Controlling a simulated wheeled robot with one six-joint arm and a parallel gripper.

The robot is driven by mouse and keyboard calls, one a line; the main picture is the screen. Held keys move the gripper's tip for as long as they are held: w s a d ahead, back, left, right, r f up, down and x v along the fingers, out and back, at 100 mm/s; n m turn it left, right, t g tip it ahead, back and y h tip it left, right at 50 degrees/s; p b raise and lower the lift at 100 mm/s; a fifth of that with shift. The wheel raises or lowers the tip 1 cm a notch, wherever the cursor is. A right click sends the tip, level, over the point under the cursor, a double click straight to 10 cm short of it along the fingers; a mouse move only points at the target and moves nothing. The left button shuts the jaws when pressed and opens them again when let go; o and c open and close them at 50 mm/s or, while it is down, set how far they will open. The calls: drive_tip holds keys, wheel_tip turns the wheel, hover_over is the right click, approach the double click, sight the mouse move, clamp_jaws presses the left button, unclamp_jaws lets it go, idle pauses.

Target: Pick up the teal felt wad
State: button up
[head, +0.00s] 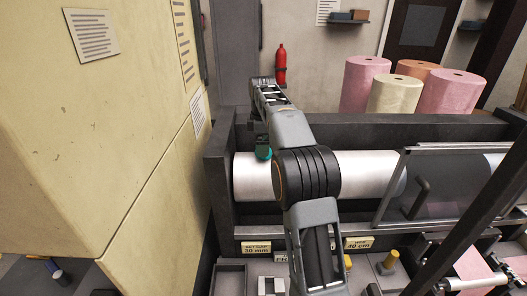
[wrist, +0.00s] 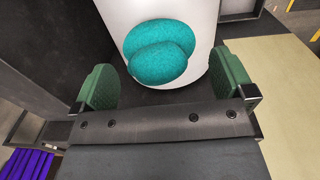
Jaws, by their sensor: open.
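The teal felt wad (wrist: 160,52) is a rounded, two-lobed lump against the white roller in the wrist view. In the head view the wad (head: 264,154) shows as a small teal patch near the left end of the roller (head: 355,174), partly hidden by my arm. My gripper (wrist: 168,84) is open, with one green pad on each side and the wad between and just beyond them. The pads appear apart from the wad. In the head view a green part of my gripper (head: 262,143) shows right by the wad; the rest is hidden behind my arm.
A dark machine frame (head: 218,190) surrounds the roller, with its side wall close to the left. A guard with a handle (head: 420,190) covers the roller's right part. A large cream cabinet (head: 90,130) stands left. Felt rolls (head: 395,95) stand behind.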

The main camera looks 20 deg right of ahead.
drive_tip(key=shift+w+f, duration=0.1)
drive_tip(key=shift+f, duration=1.7)
drive_tip(key=c, duration=1)
drive_tip(key=shift+r, duration=0.55)
drive_tip(key=s+d+r+b, duration=0.1)
drive_tip(key=s+d+r, duration=0.1)
drive_tip(key=s+r, duration=0.2)
drive_tip(key=s+d+r+b, duration=0.1)
drive_tip(key=s+d+r, duration=0.1)
drive_tip(key=s+r, duration=0.2)
drive_tip(key=s+d+r+b, duration=0.2)
drive_tip(key=s+r, duration=0.2)
drive_tip(key=shift+s, duration=0.35)
